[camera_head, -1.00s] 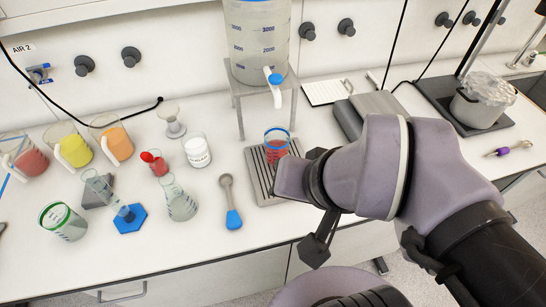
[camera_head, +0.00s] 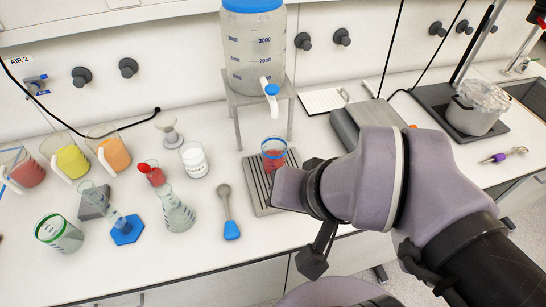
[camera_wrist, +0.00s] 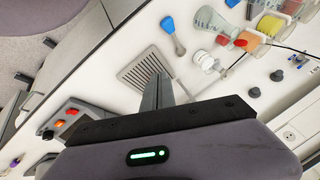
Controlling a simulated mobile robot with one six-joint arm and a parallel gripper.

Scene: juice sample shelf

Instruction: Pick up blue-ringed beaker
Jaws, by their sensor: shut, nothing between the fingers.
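The blue-ringed beaker (camera_head: 274,153) stands upright on the grey slatted drip tray (camera_head: 256,192), below the spout of the large dispenser. It holds red liquid and has a blue band at its rim. My gripper (camera_wrist: 163,92) is shut and empty in the wrist view, with its fingers pointing over the tray (camera_wrist: 143,72). In the head view my wrist is just right of and in front of the beaker, and the fingertips cannot be made out. I cannot make out the beaker in the wrist view; my gripper may hide it.
The dispenser (camera_head: 252,50) stands on a metal stand (camera_head: 238,125) behind the beaker. A blue-handled spoon (camera_head: 229,215) lies left of the tray. A flask (camera_head: 175,212), a white jar (camera_head: 194,160) and several jugs stand farther left. A grey flat device (camera_head: 372,118) is at right.

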